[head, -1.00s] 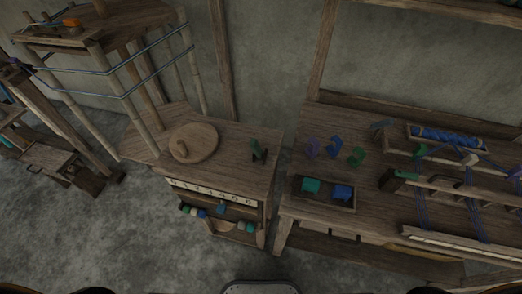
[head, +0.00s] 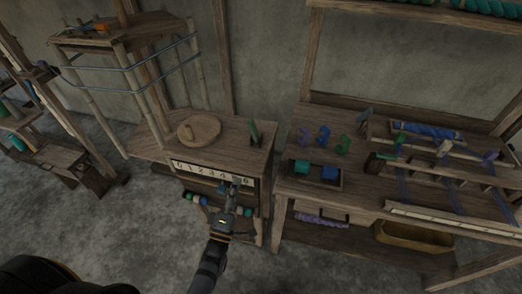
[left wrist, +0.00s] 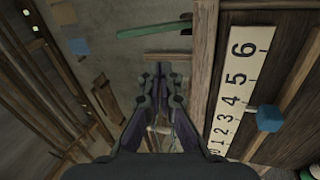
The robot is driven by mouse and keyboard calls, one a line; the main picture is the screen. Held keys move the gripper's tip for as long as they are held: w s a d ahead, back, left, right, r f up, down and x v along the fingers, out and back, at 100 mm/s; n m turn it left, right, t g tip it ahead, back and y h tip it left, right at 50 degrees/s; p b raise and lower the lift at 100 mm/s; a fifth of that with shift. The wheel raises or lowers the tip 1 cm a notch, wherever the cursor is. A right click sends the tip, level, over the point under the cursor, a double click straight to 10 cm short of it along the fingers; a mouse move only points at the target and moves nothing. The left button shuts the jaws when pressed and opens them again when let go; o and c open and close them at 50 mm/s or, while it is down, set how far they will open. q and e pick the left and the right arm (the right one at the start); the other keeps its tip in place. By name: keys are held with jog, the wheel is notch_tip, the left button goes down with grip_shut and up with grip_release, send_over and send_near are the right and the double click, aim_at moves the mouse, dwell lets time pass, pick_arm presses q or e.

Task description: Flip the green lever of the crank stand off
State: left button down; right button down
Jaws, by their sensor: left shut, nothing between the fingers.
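The green lever (head: 254,132) stands upright on the back right part of the crank stand's wooden top (head: 228,140). In the left wrist view a long green bar (left wrist: 153,31), apparently this lever, lies beyond the fingertips, apart from them. My left gripper (head: 235,187) is in front of the stand in the head view, overlapping the right end of its number strip (head: 205,171). In the left wrist view its fingers (left wrist: 160,75) are shut and hold nothing. The strip also shows beside them (left wrist: 238,85). My right gripper is out of view.
A round wooden disc (head: 199,130) sits on the stand's top, left of the lever. A blue block (left wrist: 269,118) sits beside the number strip. The loom table (head: 290,185) stands close on the right, with a small tray of teal and blue blocks. Open floor lies in front.

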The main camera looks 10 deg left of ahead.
pick_arm(q)
notch_tip(320, 180, up, 4)
jog(key=s+n+t, duration=0.1)
jog(key=p, duration=0.3)
send_near(251, 128)
jog(key=x, duration=0.5)
jog(key=shift+w+r, duration=0.1)
jog(key=shift+w, duration=0.25)
jog(key=shift+w+r, duration=0.15)
jog(key=shift+w, duration=0.45)
